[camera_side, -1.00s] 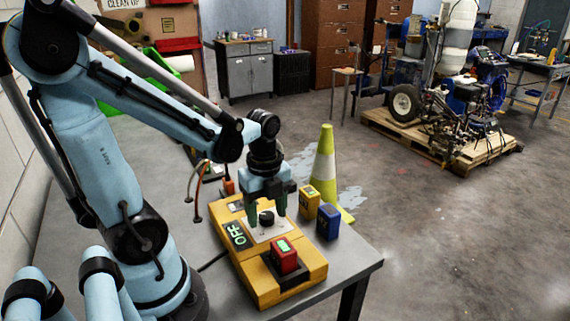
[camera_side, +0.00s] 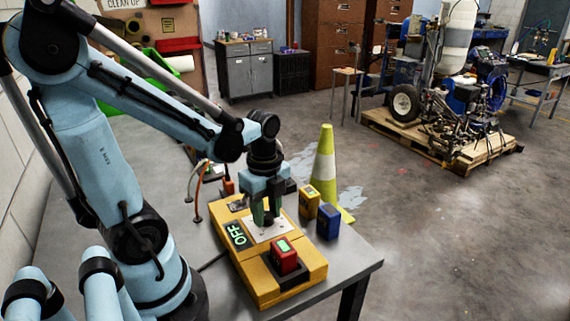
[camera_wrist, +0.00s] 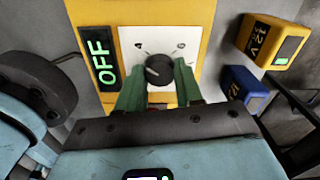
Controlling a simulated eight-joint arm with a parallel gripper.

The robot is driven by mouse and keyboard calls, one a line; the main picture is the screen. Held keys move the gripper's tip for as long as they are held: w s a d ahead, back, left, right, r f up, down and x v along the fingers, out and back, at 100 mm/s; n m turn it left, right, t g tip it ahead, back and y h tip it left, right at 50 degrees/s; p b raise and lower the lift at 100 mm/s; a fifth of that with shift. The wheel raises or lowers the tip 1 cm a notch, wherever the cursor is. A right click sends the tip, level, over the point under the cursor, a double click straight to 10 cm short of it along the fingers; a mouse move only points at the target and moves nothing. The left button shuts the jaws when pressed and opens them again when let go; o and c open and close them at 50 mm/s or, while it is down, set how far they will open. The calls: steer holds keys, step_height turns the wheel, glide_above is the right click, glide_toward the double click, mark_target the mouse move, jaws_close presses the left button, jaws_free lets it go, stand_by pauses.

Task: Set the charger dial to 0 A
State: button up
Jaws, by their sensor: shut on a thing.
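The yellow charger (camera_side: 262,285) lies on the grey table, and its display (camera_side: 237,235) reads OFF in green. The black round dial (camera_wrist: 158,70) sits on a white plate (camera_wrist: 135,36) with small marks around it, too small to read for certain. My gripper (camera_wrist: 158,78) points down at the dial, with its green fingers on either side, shut on it. In the side view my gripper (camera_side: 267,217) mostly hides the dial. The display also shows in the wrist view (camera_wrist: 102,62).
A red battery block (camera_side: 284,256) sits in the charger's front part. A yellow block (camera_side: 309,201) and a blue block (camera_side: 328,222) stand on the table right of the charger. Cables (camera_side: 197,195) rise behind it. A yellow cone (camera_side: 325,165) stands beyond the table.

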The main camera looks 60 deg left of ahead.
steer(key=n, duration=1.3)
steer(key=shift+n, duration=0.3)
steer(key=n, duration=0.3)
steer(key=shift+n, duration=0.3)
steer(key=n, duration=0.4)
steer(key=shift+n, duration=0.3)
steer(key=n, duration=0.3)
steer(key=shift+n, duration=0.3)
steer(key=n, duration=0.4)
steer(key=shift+n, duration=2.1)
